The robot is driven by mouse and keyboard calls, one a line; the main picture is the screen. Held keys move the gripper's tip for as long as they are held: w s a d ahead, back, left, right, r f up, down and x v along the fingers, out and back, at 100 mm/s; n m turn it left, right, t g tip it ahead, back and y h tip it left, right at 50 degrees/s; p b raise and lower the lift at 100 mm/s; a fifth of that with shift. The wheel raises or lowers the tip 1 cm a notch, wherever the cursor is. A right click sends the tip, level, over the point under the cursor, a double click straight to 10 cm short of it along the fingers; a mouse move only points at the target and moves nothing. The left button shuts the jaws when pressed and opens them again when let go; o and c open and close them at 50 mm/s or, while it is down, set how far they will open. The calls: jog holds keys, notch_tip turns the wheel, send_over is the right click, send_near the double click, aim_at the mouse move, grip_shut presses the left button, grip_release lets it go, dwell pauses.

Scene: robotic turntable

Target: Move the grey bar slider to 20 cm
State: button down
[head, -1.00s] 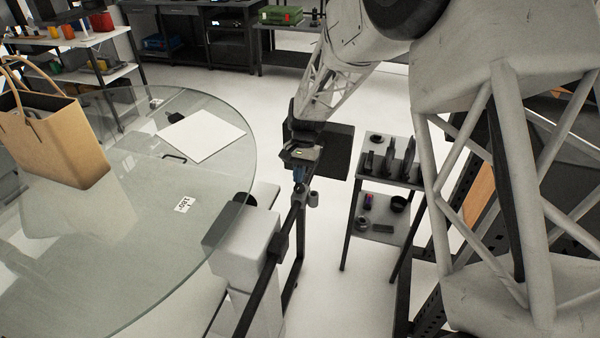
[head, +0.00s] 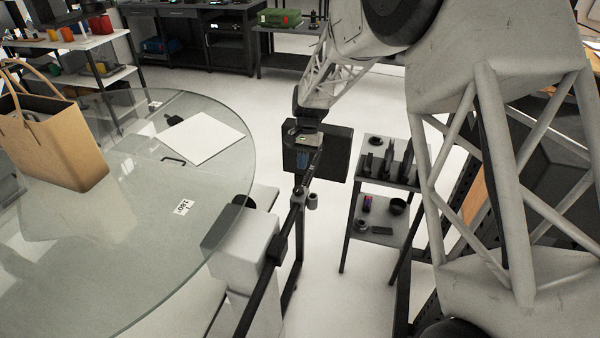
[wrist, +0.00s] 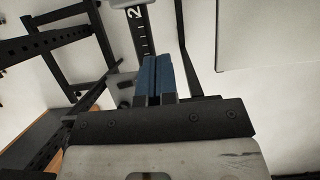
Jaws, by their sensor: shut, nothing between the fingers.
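A long dark bar (head: 264,297) runs from the bottom of the head view up to my gripper. A clamp-like piece with a small grey cylinder (head: 312,201) sits on its upper part; I cannot tell whether this is the grey slider. My gripper (head: 302,158) is near the bar's far end, above that piece in the picture. In the wrist view my blue fingers (wrist: 154,62) are together with nothing between them. The bar's scale (wrist: 143,36) shows there, with a "2" beyond the fingertips. A small grey piece (wrist: 121,79) lies left of the fingers, partly hidden.
The round glass turntable (head: 130,270) fills the left, holding a paper bag (head: 55,150), a white sheet (head: 201,138) and a "180" label (head: 184,207). A small two-level stand (head: 372,218) with dark parts is right of the bar. A dark panel (head: 335,155) hangs behind my gripper.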

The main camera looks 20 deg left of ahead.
jog(key=v, duration=0.7)
jog(key=shift+r, duration=0.3)
jog(key=shift+w+d, duration=0.1)
jog(key=s+d+r+t, duration=0.1)
jog(key=s+d+r, duration=0.4)
jog(key=d, duration=0.3)
jog(key=s+d+r+t, duration=0.1)
jog(key=s+d+r, duration=0.4)
jog(key=d, duration=0.4)
jog(key=s+d+r+t, duration=0.1)
jog(key=s+d+r, duration=0.4)
jog(key=d, duration=0.3)
jog(key=s+d+t, duration=0.1)
jog(key=s+d, duration=0.4)
jog(key=s, duration=0.3)
jog(key=s+d+f+t, duration=0.1)
jog(key=s+d, duration=0.4)
jog(key=s, duration=0.4)
jog(key=s+d+f+t, duration=0.1)
jog(key=s+d+t, duration=0.1)
jog(key=s+d, duration=0.4)
jog(key=s, duration=0.2)
jog(key=shift+s, duration=0.25)
